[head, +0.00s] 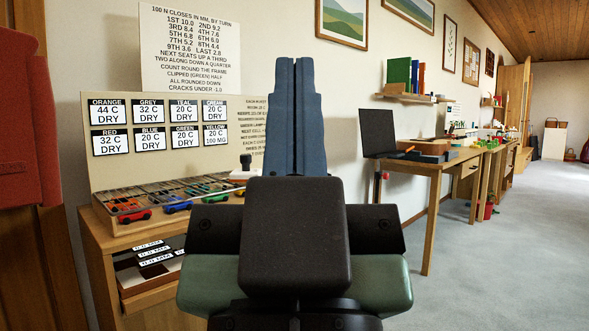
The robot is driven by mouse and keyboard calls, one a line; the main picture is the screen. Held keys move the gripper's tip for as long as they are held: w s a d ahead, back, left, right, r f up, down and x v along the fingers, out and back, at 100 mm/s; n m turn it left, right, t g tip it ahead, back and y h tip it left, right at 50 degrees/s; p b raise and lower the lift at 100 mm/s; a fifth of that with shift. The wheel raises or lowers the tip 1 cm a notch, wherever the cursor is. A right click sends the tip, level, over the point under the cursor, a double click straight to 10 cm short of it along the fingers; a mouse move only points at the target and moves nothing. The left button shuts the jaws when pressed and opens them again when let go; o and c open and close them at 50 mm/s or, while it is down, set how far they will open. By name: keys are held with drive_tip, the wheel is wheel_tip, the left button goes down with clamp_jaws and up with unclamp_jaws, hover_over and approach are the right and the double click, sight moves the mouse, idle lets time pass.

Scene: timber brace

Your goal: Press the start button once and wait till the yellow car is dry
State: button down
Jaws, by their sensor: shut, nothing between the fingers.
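My gripper (297,62) points up in the middle of the head view, its blue-grey fingers shut with nothing between them. It stands in front of the right part of a cabinet with a rack of toy cars (165,192). On the panel (168,171) behind the rack, the yellow card (215,136) reads 20 C, 100 MG; the other cards read DRY. I cannot make out the yellow car; my gripper hides part of the cabinet top. A black knob (246,161) stands by a white block (243,174) left of my fingers; I cannot tell if it is the start button.
A red car (133,215), a blue car (178,206) and a green car (217,197) are at the rack's front.

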wheel_tip(320, 180, up, 50)
drive_tip(key=p, duration=4.9)
drive_tip(key=shift+f, duration=0.2)
